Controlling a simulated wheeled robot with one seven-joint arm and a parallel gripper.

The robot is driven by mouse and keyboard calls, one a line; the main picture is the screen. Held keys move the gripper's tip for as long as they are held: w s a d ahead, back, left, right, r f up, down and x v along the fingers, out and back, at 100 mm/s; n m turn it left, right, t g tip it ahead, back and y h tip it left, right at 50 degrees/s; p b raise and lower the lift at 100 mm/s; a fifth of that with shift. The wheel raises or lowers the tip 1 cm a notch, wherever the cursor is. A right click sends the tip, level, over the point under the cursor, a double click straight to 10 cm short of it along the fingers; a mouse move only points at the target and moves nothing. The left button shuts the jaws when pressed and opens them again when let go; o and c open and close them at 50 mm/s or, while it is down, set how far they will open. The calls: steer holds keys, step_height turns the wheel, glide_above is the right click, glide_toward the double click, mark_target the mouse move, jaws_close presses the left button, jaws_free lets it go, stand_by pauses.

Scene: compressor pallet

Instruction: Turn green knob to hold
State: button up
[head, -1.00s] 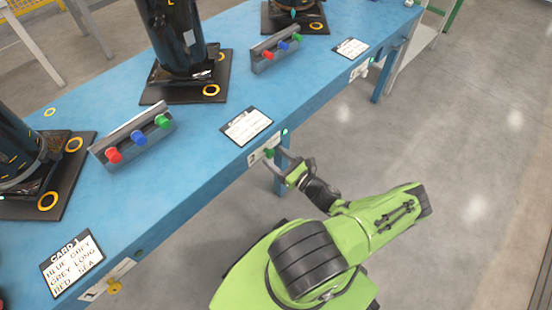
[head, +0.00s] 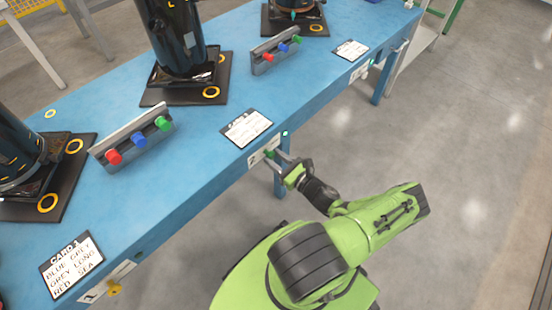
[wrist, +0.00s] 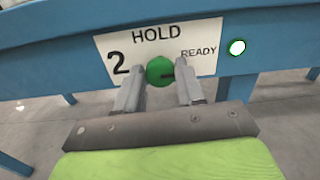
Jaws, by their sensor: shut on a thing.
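The green knob (wrist: 160,71) sits on a white label plate (wrist: 205,62) on the bench's front edge. The plate reads "2", "HOLD" above the knob and "READY" to its right. A dark mark on the knob lies on its right side, toward READY. My gripper (wrist: 159,88) has one finger on each side of the knob and is shut on it. In the head view, my gripper (head: 277,160) reaches the front edge from the right, and the knob (head: 270,153) shows small beside the fingers.
A round lamp (wrist: 237,47), white with a green rim, is right of the plate. The blue bench (head: 200,140) carries a card (head: 247,128) above the knob and a block with red, blue and green buttons (head: 137,140). A yellow knob (head: 115,289) is at lower left. Floor on the right is clear.

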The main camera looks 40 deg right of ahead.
steer(key=n+p, duration=0.1)
steer(key=n, duration=0.3)
steer(key=shift+n, duration=0.4)
steer(key=n, duration=0.4)
steer(key=shift+a+p, duration=0.1)
steer(key=shift+p, duration=0.25)
steer(key=n+p, duration=0.1)
steer(key=n, duration=0.3)
steer(key=shift+f+n, duration=0.1)
steer(key=shift+n, duration=0.3)
steer(key=shift+f+n+p, duration=0.1)
steer(key=shift+n+p, duration=0.25)
steer(key=shift+n, duration=1.55)
steer(key=o, duration=1)
steer(key=s+p, duration=0.1)
steer(key=s, duration=1.4)
steer(key=shift+s+p, duration=0.35)
steer(key=shift+s, duration=0.05)
